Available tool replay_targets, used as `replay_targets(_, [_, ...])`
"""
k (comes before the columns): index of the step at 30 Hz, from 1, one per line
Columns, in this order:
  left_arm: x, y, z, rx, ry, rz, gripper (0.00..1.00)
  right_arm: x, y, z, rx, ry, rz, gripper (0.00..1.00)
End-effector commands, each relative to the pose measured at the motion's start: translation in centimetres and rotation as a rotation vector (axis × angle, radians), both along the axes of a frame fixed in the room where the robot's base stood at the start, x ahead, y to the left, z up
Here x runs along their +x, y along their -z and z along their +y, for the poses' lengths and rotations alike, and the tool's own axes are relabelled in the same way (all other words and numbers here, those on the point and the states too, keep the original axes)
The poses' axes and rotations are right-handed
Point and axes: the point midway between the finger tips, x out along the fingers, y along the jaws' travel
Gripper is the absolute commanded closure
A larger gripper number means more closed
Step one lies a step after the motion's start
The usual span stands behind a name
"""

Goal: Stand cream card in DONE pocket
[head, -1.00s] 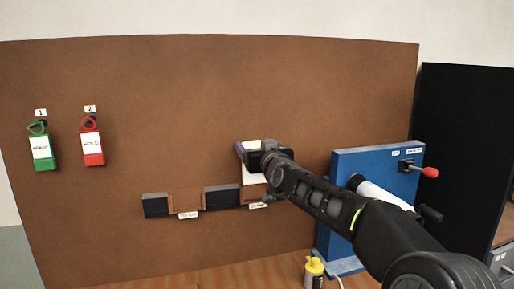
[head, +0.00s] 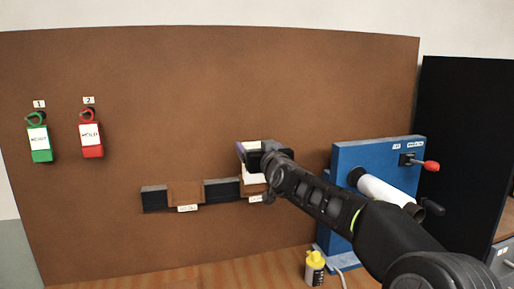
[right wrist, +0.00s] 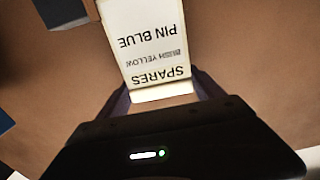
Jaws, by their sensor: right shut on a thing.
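The cream card (right wrist: 152,52) is between the fingers of my right gripper (right wrist: 163,98), and its printed text reads SPARES, PIN BLUE and YELLOW upside down in the right wrist view. In the head view the card (head: 251,147) shows partly behind my right gripper (head: 257,158), against the brown board. Two brown pockets sit low on the board, a left one (head: 186,193) and a right one (head: 254,189). The card hangs over the right pocket; my gripper hides whether its lower edge is inside. The pocket labels are too small to read. My left gripper is out of view.
Dark blocks (head: 154,199) stand beside the pockets. A green tag (head: 39,140) and a red tag (head: 91,138) hang at left. A blue machine (head: 346,150) with a red-knobbed lever stands right. A yellow-capped bottle (head: 314,268) stands on the wooden bench.

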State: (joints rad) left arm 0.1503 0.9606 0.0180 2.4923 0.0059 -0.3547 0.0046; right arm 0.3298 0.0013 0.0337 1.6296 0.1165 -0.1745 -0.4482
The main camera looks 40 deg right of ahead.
Motion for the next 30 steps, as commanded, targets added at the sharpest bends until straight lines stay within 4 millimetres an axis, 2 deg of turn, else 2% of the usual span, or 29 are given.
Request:
replay_targets(14, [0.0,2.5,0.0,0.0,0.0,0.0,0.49,0.0,2.6,0.0,0.0,0.0,0.0,0.72])
replay_targets(15, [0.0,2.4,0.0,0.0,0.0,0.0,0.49,0.0,2.4,0.0,0.0,0.0,-0.001,0.22])
replay_targets(23, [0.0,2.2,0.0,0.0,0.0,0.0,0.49,0.0,2.3,0.0,0.0,0.0,0.0,0.0])
replay_targets(30, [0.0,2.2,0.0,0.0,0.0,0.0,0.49,0.0,2.4,0.0,0.0,0.0,0.0,0.0])
